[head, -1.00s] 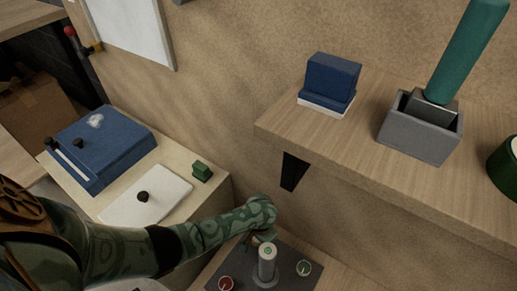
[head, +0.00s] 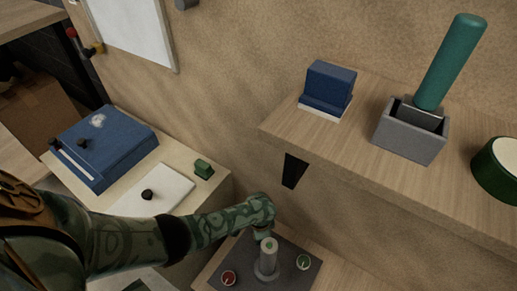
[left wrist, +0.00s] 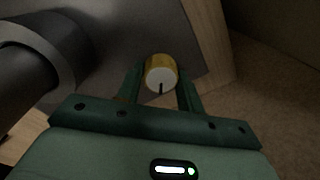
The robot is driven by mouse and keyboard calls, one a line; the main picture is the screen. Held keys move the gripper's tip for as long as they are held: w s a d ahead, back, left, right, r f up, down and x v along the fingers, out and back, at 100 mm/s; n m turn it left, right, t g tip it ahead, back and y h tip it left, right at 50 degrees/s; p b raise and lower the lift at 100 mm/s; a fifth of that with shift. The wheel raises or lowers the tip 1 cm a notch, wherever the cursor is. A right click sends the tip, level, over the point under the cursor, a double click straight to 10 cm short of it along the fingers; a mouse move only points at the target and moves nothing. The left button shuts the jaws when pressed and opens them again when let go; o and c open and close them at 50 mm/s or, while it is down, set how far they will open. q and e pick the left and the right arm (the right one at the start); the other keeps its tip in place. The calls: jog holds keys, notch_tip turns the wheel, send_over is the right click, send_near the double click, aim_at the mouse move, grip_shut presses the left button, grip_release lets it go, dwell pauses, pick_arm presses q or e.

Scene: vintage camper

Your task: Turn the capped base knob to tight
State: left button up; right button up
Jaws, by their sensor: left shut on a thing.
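A dark grey base plate (head: 296,255) lies low in the head view. An upright grey post (head: 268,258) with a pale, green-marked top stands on it. A red dial (head: 229,278) sits left of the post and a green dial (head: 303,262) right of it. My left gripper (head: 262,234) is just behind the post. In the left wrist view, a yellow knob (left wrist: 158,66) with a white face and a black mark sits between the green fingers, and my left gripper is shut on it. This knob is hidden in the head view. My right gripper is not in view.
The post (left wrist: 30,65) stands close to the left of the gripper in the left wrist view. A wooden shelf (head: 345,163) overhangs on the right, with a blue block (head: 328,88), a grey box (head: 410,138) holding a teal cylinder, and a green round container (head: 490,178).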

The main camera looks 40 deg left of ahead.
pick_arm(q)
jog(key=shift+m, duration=1)
jog(key=m, duration=0.2)
jog(key=shift+m, duration=0.3)
jog(key=m, duration=0.2)
jog(key=shift+a+m, duration=0.1)
jog(key=shift+m, duration=0.3)
jog(key=m, duration=0.2)
jog(key=shift+s+m, duration=0.1)
jog(key=shift+m, duration=0.2)
jog(key=m, duration=0.5)
jog(key=shift+m+h, duration=0.3)
jog(key=shift+f+m+b, duration=0.1)
jog(key=shift+m+b, duration=0.25)
jog(key=shift+m, duration=0.55)
jog(key=shift+a+m, duration=0.1)
jog(key=shift+m, duration=1.1)
jog(key=shift+m+b, duration=0.6)
jog(key=shift+m, duration=1)
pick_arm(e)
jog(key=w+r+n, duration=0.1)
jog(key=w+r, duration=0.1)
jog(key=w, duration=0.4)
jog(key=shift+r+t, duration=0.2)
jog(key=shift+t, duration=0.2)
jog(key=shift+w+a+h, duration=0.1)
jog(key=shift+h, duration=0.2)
